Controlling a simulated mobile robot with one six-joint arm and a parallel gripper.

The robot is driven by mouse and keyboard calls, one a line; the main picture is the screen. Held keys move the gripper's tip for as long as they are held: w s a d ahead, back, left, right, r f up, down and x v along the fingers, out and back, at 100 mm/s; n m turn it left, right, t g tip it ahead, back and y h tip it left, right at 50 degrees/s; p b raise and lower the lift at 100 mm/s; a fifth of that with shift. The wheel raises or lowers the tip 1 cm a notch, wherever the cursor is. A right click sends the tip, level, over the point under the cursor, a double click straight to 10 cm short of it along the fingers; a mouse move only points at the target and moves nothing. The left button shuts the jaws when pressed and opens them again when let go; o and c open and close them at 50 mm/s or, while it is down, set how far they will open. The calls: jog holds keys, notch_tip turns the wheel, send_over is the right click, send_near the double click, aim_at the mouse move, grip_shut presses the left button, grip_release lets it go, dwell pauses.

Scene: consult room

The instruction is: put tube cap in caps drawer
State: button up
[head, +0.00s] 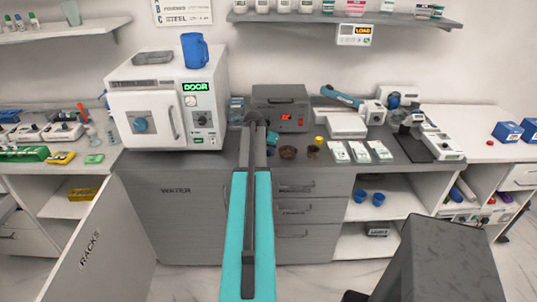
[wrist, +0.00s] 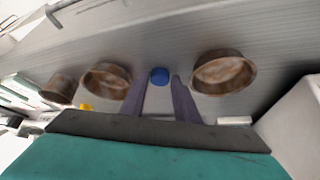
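A small round blue piece, which looks like the tube cap (wrist: 160,76), lies on the grey worktop in the wrist view. It is just beyond and between my fingertips, with a gap on each side. My gripper (wrist: 162,80) is open and reaches over the worktop; in the head view (head: 257,122) it is in front of the grey box and hides the cap. A column of drawers (head: 294,211) is under the worktop, right of my arm, all closed. Their labels are too small to read, so I cannot tell which is the caps drawer.
Brown round dishes (wrist: 223,72) flank the cap closely on both sides. A grey box (head: 290,92) with a red display stands behind. A white DOOR machine (head: 168,100) is left. The RACKS cabinet door (head: 92,245) hangs open at lower left. Right shelves (head: 395,190) are open.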

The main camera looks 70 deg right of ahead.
grip_shut()
jog(key=shift+r, duration=0.1)
jog(key=shift+r+b, duration=1)
jog(key=shift+r, duration=0.55)
jog(key=s+a+r+b, duration=0.1)
jog(key=a+b, duration=0.3)
jog(key=a, duration=1.2)
jog(key=shift+r, duration=0.35)
